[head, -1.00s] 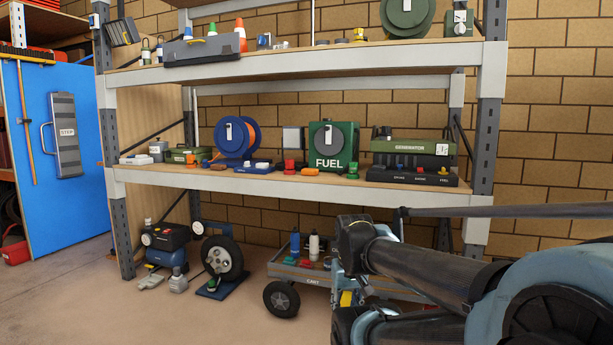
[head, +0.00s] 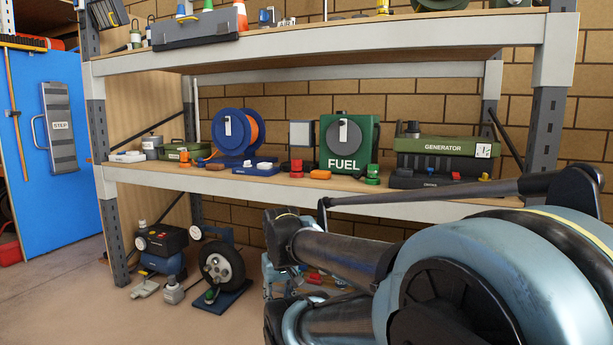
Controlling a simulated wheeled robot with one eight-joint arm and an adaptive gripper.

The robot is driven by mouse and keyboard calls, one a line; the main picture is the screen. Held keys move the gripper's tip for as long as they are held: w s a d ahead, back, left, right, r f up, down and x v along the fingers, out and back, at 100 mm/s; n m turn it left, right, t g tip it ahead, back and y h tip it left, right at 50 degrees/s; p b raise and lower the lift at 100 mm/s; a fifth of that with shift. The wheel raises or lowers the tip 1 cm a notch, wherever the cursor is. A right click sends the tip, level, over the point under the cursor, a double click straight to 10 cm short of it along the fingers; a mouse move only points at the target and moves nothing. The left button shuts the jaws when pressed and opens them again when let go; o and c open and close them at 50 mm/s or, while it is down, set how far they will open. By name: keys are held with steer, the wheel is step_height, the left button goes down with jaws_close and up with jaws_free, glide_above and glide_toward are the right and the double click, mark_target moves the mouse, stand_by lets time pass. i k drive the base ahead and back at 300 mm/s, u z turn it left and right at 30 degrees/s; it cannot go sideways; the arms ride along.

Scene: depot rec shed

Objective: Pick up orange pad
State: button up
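Several small orange pieces lie on the middle shelf (head: 400,213). I cannot tell from here which is the orange pad. My arm fills the lower right, in front of and below the shelf, well apart from these pieces. My gripper cannot be made out; the arm's far end is hidden behind its own links.
The upper shelf (head: 340,40) hangs above. A wheeled machine (head: 220,264) stands below.

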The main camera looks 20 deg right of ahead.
mark_target(318, 174)
steer(key=z, duration=0.3)
steer(key=i, duration=0.95)
steer(key=z, duration=0.45)
